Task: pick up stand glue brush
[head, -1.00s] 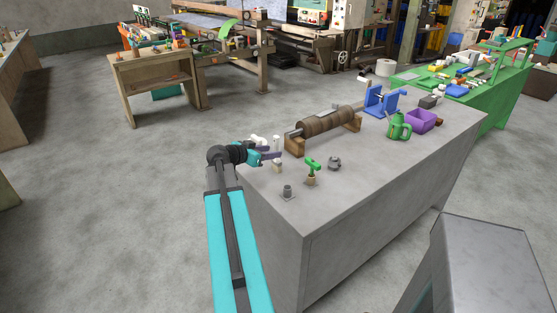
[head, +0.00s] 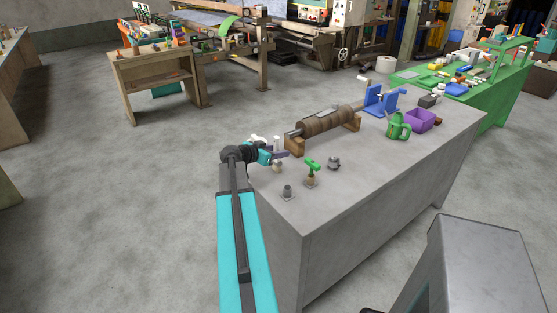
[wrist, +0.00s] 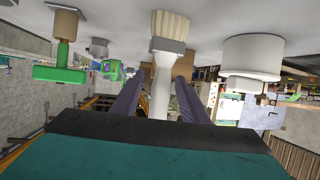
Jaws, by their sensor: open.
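The glue brush (wrist: 165,55) stands upright on the grey bench in the wrist view, which is upside down. Its pale bristles are down on the bench, above them a grey ferrule and a white handle. In the head view its pale lower part (head: 277,167) shows below my gripper (head: 277,155), at the near left end of the bench. My gripper is open. In the wrist view its two purple fingers (wrist: 158,85) lie on either side of the handle, and I see no clear contact.
A white pot (wrist: 252,60) stands close beside the brush. A brown roller (head: 327,122) lies behind. The bench front is clear.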

